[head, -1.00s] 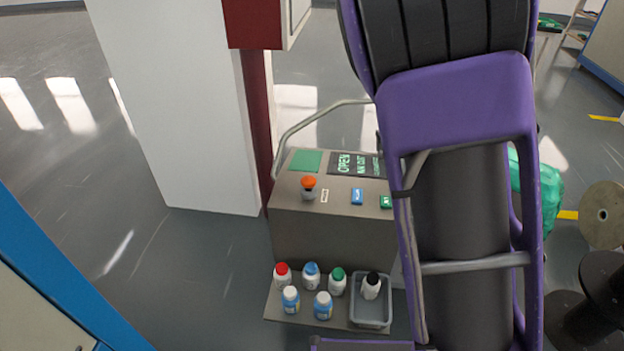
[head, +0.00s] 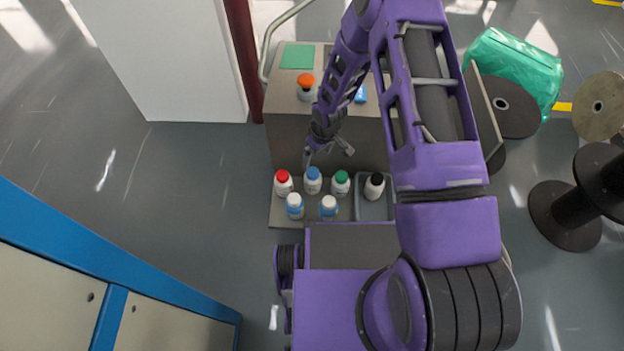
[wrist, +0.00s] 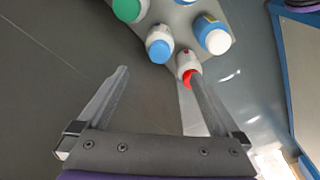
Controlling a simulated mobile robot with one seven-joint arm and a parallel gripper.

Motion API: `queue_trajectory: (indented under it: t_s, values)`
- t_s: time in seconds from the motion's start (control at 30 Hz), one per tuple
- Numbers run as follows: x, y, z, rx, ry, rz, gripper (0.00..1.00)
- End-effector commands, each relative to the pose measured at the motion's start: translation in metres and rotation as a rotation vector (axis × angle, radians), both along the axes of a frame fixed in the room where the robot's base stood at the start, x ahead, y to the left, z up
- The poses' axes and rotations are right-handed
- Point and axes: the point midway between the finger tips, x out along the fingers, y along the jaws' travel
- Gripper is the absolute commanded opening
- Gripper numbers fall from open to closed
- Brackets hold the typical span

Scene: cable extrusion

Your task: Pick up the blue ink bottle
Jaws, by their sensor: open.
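The blue ink bottle (head: 313,181) is white with a blue cap. It stands upright on a low grey ledge (head: 283,218), between a red-capped bottle (head: 284,184) and a green-capped bottle (head: 340,184). My gripper (head: 329,153) is open and empty above and just behind the blue-capped bottle. In the wrist view, the blue-capped bottle (wrist: 160,44) shows beyond and between the spread fingertips of my gripper (wrist: 159,75). The red cap (wrist: 190,77) lies by the right finger.
Two white-capped bottles with blue labels (head: 295,206) (head: 328,207) stand in front. A black-capped bottle (head: 374,187) stands in a grey tray (head: 372,212) to the right. A grey control console (head: 285,130) rises behind. Open floor (head: 190,200) lies left.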

Motion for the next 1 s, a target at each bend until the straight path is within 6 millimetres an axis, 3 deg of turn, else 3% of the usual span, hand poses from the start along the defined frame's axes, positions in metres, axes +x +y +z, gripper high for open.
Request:
queue_trajectory:
  t_s: [0.1,0.4,0.67,1.0]
  values:
    - [0.002,0.002,-0.030,-0.002,0.002,0.000,1.00]
    - [0.009,0.008,-0.088,-0.003,0.000,0.001,1.00]
    - [0.012,0.010,-0.106,-0.002,-0.001,0.000,1.00]
    - [0.018,0.017,-0.150,-0.003,0.000,0.000,1.00]
